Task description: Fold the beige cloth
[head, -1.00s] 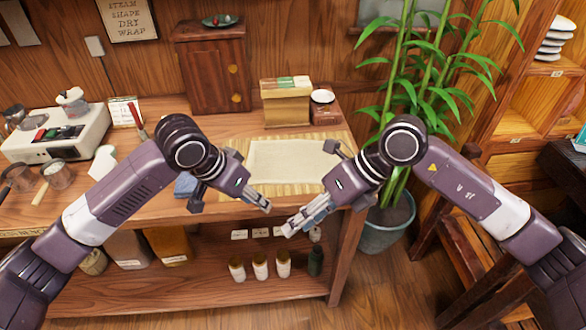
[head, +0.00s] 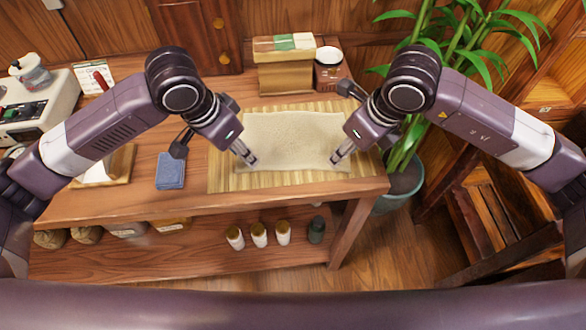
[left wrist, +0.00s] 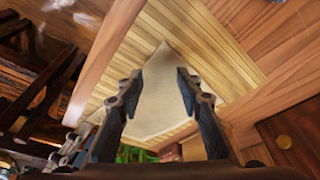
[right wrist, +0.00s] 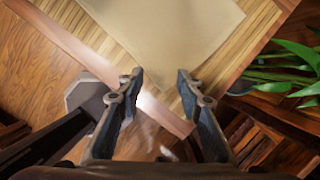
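The beige cloth (head: 294,140) lies flat and unfolded on a slatted bamboo mat (head: 222,178) on the wooden table. My left gripper (head: 249,158) is over the cloth's near left corner. In the left wrist view its fingers (left wrist: 160,76) are open, with the cloth (left wrist: 152,100) and one of its corners showing between and beyond them. My right gripper (head: 338,157) is by the near right corner. In the right wrist view its fingers (right wrist: 160,77) are apart and empty, with the cloth (right wrist: 165,30) just beyond. I cannot tell whether either gripper touches the cloth.
A folded blue cloth (head: 171,170) lies left of the mat. A potted bamboo plant (head: 400,175) is close on the right. Several small bottles (head: 259,234) stand on the lower shelf.

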